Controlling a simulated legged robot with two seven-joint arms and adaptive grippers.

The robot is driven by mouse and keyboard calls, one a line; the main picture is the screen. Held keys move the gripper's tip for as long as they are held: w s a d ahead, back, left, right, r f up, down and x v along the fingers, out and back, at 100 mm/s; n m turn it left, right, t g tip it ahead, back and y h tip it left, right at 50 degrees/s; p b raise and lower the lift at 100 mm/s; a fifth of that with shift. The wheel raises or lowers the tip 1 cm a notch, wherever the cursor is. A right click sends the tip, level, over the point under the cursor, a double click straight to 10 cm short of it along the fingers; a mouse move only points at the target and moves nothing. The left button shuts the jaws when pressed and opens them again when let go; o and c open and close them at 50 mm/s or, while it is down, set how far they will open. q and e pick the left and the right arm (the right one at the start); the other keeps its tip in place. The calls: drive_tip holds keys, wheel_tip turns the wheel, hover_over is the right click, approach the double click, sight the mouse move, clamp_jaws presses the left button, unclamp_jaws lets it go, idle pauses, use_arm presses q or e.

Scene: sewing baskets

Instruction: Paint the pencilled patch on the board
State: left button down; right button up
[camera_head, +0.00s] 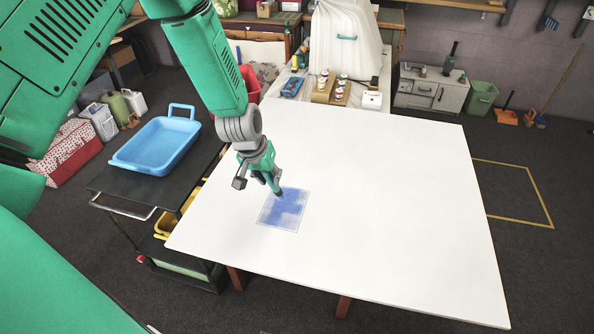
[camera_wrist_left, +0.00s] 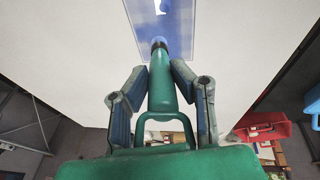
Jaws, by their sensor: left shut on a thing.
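The white board (camera_head: 380,210) lies flat across the middle of the head view. The pencilled patch (camera_head: 284,212) is a square near its left side, covered unevenly with blue, paler along the edges and toward the lower left. In the left wrist view the patch (camera_wrist_left: 183,28) shows blue with a white spot at the top. My left gripper (camera_head: 268,178) is shut on a green painting tool (camera_wrist_left: 161,88) with a blue tip, its fingers on either side. The tip is at the patch's upper edge in the head view; I cannot tell whether it touches. My right gripper is not in view.
A black cart (camera_head: 115,182) with a blue tub (camera_head: 150,155) stands left of the board. Behind the board are a cardboard box of jars (camera_head: 325,90) and a blue tray (camera_head: 291,88). A red bin (camera_head: 250,82) stands behind my left arm. The board's right side is clear.

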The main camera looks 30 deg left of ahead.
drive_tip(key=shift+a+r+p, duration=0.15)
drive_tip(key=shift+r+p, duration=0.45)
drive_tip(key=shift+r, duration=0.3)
